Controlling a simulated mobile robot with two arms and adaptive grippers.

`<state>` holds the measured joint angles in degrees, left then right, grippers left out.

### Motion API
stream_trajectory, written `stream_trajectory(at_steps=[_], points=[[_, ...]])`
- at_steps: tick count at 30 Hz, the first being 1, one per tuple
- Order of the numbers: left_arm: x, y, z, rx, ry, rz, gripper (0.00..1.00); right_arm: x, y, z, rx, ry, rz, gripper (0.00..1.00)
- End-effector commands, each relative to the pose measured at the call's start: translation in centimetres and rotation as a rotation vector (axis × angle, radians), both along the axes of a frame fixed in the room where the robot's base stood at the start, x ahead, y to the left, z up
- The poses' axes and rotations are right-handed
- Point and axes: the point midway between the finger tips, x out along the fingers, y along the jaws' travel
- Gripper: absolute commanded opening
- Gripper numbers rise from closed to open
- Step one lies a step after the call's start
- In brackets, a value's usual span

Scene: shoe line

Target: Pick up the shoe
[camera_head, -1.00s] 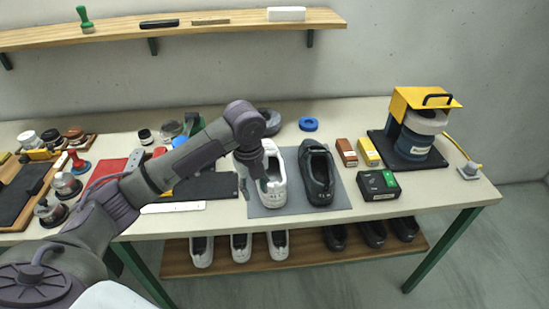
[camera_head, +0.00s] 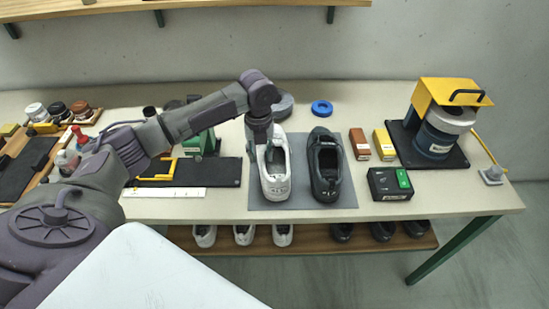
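My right gripper is not in view.
Right of the mat are an orange box (camera_head: 359,144), a yellow box (camera_head: 385,144), a black-and-green box (camera_head: 390,184) and a yellow machine (camera_head: 440,128). A blue ring (camera_head: 322,107) lies behind. More shoes stand on the lower shelf (camera_head: 310,241). A white ruler (camera_head: 165,192) lies left.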

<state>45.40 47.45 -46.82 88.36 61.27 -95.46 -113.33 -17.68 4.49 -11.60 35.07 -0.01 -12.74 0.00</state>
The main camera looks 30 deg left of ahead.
Motion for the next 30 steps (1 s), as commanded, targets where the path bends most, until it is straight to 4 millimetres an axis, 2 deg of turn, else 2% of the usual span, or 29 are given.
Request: stream_trajectory(at_steps=[1, 3, 6, 12, 18, 25, 30], points=[[-0.1, -0.1, -0.4, -0.001, 0.004, 0.000, 0.39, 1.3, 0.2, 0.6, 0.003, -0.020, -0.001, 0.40], [0.0, -0.2, -1.4, -0.001, 0.007, 0.000, 0.39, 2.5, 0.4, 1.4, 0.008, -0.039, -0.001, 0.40], [0.1, -0.3, -3.1, -0.001, 0.006, 0.001, 0.39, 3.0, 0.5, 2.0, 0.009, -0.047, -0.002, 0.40], [0.1, -0.2, -4.8, 0.000, 0.001, -0.001, 0.39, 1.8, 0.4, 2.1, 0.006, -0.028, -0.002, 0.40], [0.2, -0.2, -4.8, 0.001, 0.001, -0.001, 0.39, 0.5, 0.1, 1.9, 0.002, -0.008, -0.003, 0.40], [0.2, -0.2, -4.8, 0.001, 0.001, 0.000, 0.00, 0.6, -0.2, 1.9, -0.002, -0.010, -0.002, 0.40], [0.2, -0.2, -4.8, 0.001, 0.001, 0.000, 0.00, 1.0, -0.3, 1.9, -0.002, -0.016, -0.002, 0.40]])
